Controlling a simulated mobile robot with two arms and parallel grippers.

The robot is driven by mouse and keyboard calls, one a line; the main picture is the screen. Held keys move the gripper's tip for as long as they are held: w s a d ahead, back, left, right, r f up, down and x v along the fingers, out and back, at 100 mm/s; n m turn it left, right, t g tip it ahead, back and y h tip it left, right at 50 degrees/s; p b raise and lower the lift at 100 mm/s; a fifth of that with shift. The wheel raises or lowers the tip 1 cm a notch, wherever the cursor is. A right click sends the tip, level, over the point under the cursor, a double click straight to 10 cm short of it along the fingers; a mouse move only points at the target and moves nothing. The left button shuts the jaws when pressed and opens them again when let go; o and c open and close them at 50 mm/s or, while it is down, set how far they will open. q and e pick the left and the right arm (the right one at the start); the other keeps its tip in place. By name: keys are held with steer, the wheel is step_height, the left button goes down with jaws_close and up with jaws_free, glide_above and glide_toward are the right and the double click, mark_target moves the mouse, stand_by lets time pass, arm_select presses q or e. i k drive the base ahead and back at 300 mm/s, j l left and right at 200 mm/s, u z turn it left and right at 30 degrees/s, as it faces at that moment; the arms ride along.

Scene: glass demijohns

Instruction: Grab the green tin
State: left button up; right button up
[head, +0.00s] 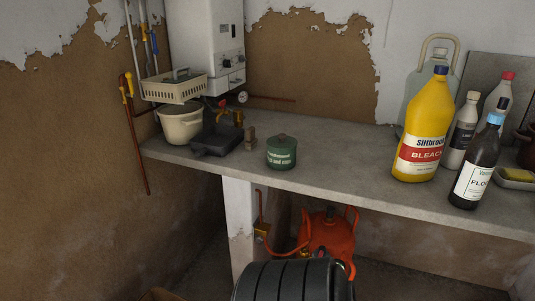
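The green tin (281,152) is a short round can with a lid and pale lettering on its side. Neither my left nor my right gripper is in view.
A small block (249,139), a black tray (216,139) and a cream bucket (180,126) are left of the tin. A yellow bleach bottle (424,125) and a dark bottle (477,165) stand at right. The counter between tin and bleach is clear. An orange cylinder (330,233) sits below.

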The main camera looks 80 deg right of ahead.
mark_target(276, 159)
steer(key=z, duration=2.6)
